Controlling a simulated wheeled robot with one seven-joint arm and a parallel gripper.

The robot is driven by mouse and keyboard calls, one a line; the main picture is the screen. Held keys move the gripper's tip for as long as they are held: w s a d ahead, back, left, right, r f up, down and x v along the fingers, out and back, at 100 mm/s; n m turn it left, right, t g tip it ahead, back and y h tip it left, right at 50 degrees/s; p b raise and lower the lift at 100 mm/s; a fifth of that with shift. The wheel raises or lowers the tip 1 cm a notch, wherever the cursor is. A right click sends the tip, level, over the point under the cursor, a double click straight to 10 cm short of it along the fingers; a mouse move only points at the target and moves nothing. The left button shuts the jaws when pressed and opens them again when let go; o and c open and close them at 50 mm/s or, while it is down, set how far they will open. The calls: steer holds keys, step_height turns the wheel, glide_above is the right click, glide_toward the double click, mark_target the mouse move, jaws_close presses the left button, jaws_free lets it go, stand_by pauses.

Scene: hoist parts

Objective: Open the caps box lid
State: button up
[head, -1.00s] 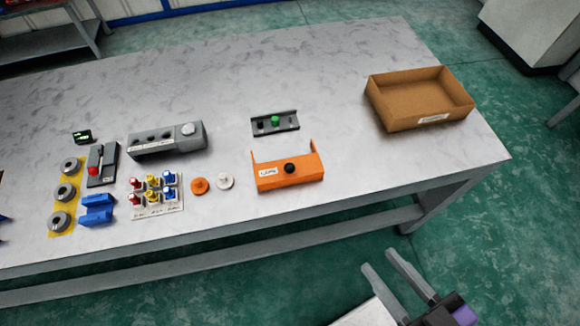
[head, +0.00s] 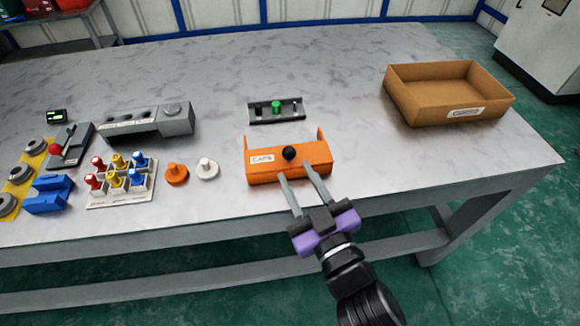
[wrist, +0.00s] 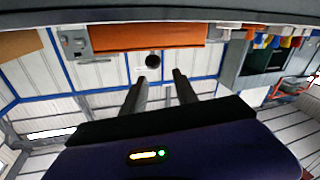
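The orange caps box (head: 262,170) sits near the front edge of the table, with a "CAPS" label on its front and a black round knob (head: 289,153) on it. Its lid looks shut. My gripper (head: 302,182) is open and empty, its two fingers apart and pointing at the box from the front, just short of the knob. In the wrist view the orange box (wrist: 150,38) and the dark knob (wrist: 153,61) show beyond the fingertips, with the knob roughly between them.
A grey rail with a green knob (head: 277,106) stands behind the box. An orange cap (head: 176,174) and a white cap (head: 208,169) lie left, beside a tray of coloured parts (head: 121,200). A cardboard box (head: 445,98) stands back right. Table right of the caps box is clear.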

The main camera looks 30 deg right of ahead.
mark_target(292, 159)
steer(key=shift+s+d+f+g+h, duration=0.15)
steer(key=shift+d+f+g+h, duration=0.15)
steer(key=shift+d+f, duration=0.2)
steer(key=shift+f+m, duration=0.1)
steer(key=shift+m, duration=0.3)
steer(key=shift+w+d+p, duration=0.25)
steer(key=shift+w+p, duration=0.15)
steer(key=shift+w, duration=1.55)
steer(key=shift+w+d+p, duration=0.2)
steer(key=shift+w+p, duration=0.15)
steer(key=shift+w, duration=1.55)
jaws_close()
